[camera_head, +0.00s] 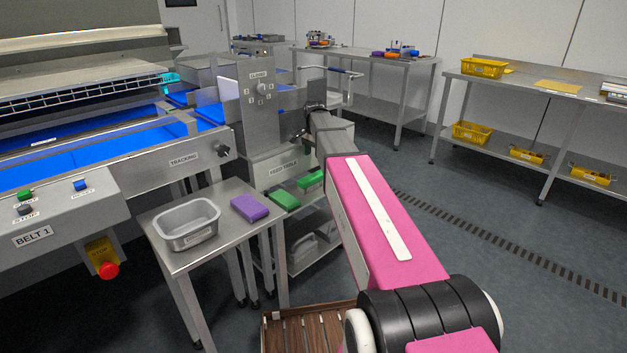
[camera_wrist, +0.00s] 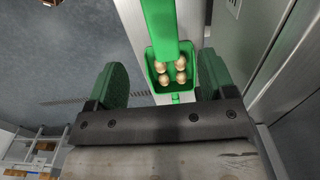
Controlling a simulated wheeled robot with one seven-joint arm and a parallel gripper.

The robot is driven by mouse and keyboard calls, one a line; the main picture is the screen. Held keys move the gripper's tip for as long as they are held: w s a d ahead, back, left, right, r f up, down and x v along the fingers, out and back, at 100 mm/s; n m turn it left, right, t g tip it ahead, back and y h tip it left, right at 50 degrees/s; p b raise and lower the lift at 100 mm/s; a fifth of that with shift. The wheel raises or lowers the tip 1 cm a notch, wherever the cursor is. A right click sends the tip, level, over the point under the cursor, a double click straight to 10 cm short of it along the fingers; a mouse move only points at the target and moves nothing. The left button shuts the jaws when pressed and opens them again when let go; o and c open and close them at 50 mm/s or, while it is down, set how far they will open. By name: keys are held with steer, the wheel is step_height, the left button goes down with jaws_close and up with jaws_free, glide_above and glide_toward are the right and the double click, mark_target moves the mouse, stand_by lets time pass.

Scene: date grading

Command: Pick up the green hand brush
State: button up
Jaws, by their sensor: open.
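Two green items show in the head view on a small steel stand below the grey machine: a nearer one (camera_head: 285,200) and a farther one (camera_head: 311,179). I cannot tell from their shape which is the hand brush. In the wrist view, my gripper (camera_wrist: 162,84) is open, with its green pads apart and nothing held between them. Beyond the pads is a green box-like part (camera_wrist: 153,74) with several beige round pieces in it. A broad green bar (camera_wrist: 160,22) overlaps it from above. I cannot tell whether these belong to the brush. My gripper is hardly visible in the head view.
A steel side table (camera_head: 225,245) holds a grey tub (camera_head: 187,228) and a purple block (camera_head: 249,208). The blue conveyor (camera_head: 90,156) is at left. A slatted wooden crate (camera_head: 308,328) is low in front. A bench with yellow baskets (camera_head: 482,67) stands right; the floor between is clear.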

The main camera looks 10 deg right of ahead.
mark_target(314, 175)
step_height(314, 175, down, 11)
steer(key=shift+a+r, duration=0.15)
steer(key=shift+r, duration=0.05)
steer(key=c, duration=1.1)
